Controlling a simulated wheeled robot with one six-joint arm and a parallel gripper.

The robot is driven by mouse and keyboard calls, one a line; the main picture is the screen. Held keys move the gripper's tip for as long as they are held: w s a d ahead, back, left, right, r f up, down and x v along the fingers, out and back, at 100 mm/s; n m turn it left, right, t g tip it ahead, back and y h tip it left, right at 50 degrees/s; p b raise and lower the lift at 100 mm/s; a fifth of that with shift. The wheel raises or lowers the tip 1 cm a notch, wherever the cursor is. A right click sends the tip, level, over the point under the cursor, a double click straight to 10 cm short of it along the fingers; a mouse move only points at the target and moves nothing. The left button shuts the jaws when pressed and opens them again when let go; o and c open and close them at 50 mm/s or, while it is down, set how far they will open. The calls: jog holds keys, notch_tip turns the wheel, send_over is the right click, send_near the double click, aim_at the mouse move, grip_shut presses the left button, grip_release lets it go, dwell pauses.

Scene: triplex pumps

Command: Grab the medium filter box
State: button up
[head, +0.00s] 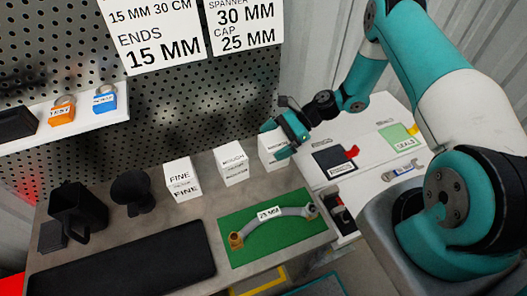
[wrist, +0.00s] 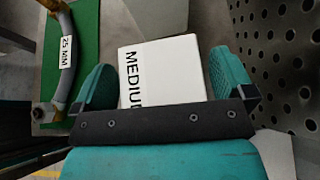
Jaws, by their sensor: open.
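The medium filter box is a white box marked "MEDIU…" in the wrist view (wrist: 165,72), the rest of its word hidden by my gripper. My gripper (wrist: 162,82) is open, with one teal finger on each side of the box. A gap shows at the left finger, and the right finger is very close to the box; I cannot tell whether it touches. In the head view my gripper (head: 288,138) is at the rightmost white box (head: 271,147) on the bench, partly covering it.
Two more white boxes stand to the left, one marked "FINE" (head: 182,179) and another (head: 231,165) with small print. A green mat (head: 240,222) with a 25 MM hose (head: 275,213) lies in front. A perforated wall (head: 180,100) rises behind. A white cabinet top (head: 350,130) is at right.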

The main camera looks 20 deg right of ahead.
jog(key=c, duration=1)
jog(key=shift+r, duration=0.1)
